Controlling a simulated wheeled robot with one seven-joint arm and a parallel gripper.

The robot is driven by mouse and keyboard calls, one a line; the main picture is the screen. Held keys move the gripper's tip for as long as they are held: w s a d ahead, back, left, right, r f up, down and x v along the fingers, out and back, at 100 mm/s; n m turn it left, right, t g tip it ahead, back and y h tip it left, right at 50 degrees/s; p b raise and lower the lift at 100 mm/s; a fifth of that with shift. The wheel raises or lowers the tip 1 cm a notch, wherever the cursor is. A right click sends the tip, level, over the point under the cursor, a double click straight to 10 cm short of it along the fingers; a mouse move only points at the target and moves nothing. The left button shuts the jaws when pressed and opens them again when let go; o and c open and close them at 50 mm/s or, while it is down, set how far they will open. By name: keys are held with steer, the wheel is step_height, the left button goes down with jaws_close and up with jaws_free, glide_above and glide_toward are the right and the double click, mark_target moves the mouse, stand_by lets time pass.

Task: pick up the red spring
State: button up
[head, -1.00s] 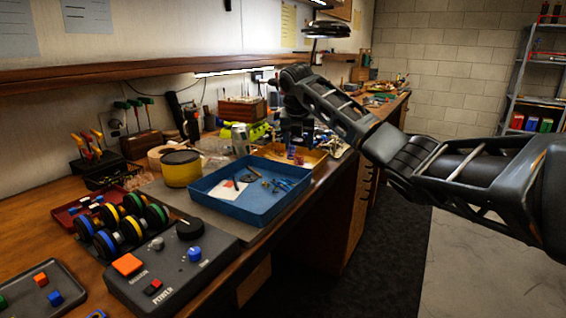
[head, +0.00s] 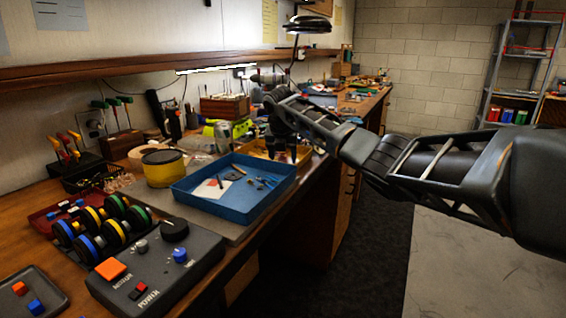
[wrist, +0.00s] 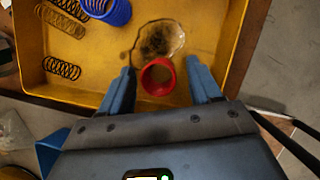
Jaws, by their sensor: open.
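My gripper (wrist: 160,68) is open in the wrist view, its two blue fingers on either side of a red ring-shaped thing (wrist: 146,83) in the yellow tray (wrist: 35,45). The red thing is hollow, seen from above; I cannot make out coils, so I cannot tell if it is the red spring. No finger visibly touches it. Several coil springs lie at the tray's left, a dark one (wrist: 62,68) and a tan one (wrist: 60,40) among them. In the head view my gripper (head: 286,157) points down over the yellow tray (head: 258,148); the red thing is hidden there.
A blue cup (wrist: 118,14) holding springs and a clear round dish (wrist: 160,38) stand close beyond the red thing. A blue tray (head: 245,205) with small tools lies nearer on the bench. A lamp (head: 305,24) hangs above. Open floor lies right of the bench.

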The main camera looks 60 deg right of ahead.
steer(key=c, duration=1.1)
steer(key=shift+r, duration=0.1)
steer(key=shift+r, duration=0.6)
step_height(320, 180, up, 2)
steer(key=shift+r, duration=0.2)
steer(key=s+d+r+p, duration=0.1)
steer(key=s+r, duration=0.2)
steer(key=r, duration=0.1)
steer(key=s+d+r+p, duration=0.1)
steer(key=s+d+r, duration=0.1)
steer(key=s+r, duration=0.2)
steer(key=s+d+r+p, duration=0.1)
steer(key=s+d+r, duration=0.1)
steer(key=s+r, duration=0.1)
steer(key=shift+s+r+p, duration=0.3)
steer(key=shift+r+p, duration=0.1)
steer(key=shift+r, duration=0.15)
steer(key=shift+a+f, duration=0.1)
